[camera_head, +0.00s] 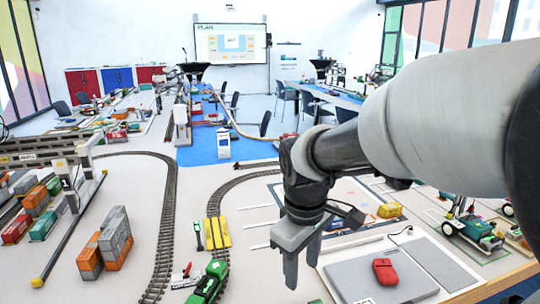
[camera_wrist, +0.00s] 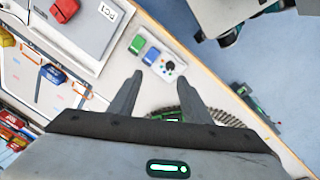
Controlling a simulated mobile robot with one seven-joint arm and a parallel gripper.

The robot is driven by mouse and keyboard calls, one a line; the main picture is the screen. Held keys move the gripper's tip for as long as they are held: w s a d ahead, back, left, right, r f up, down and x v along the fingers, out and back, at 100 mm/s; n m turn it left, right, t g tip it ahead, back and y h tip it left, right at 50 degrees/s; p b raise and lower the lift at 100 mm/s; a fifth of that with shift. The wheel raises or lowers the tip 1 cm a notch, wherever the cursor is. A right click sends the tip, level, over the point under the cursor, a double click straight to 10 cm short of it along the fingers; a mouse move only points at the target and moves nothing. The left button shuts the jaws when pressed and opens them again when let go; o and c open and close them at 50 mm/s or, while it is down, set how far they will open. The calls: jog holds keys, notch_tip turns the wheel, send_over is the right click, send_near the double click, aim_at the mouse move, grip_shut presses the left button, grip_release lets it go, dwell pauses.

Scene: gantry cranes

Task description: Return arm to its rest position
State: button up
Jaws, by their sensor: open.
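My gripper (camera_head: 299,248) hangs at the end of my arm, fingers down, over the table with the model railway. It is open and nothing shows between its fingers. In the wrist view my gripper's two fingers (camera_wrist: 168,97) stand apart above the white table top, with part of the dark track and a green thing showing just beyond the palm. My arm reaches in from the right side of the head view.
A green locomotive (camera_head: 209,283) stands on the table left of my gripper. The table edge is near at right.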

jog(key=s+d+r+m+t, duration=0.2)
jog(key=s+d+r+m, duration=0.15)
jog(key=s, duration=0.25)
jog(key=s+d+r+m+t, duration=0.25)
jog(key=s+d+m, duration=0.2)
jog(key=s, duration=0.25)
notch_tip(320, 180, up, 14)
jog(key=m+p, duration=0.1)
jog(key=p, duration=1.3)
jog(key=shift+a+g, duration=0.25)
jog(key=shift+g, duration=0.1)
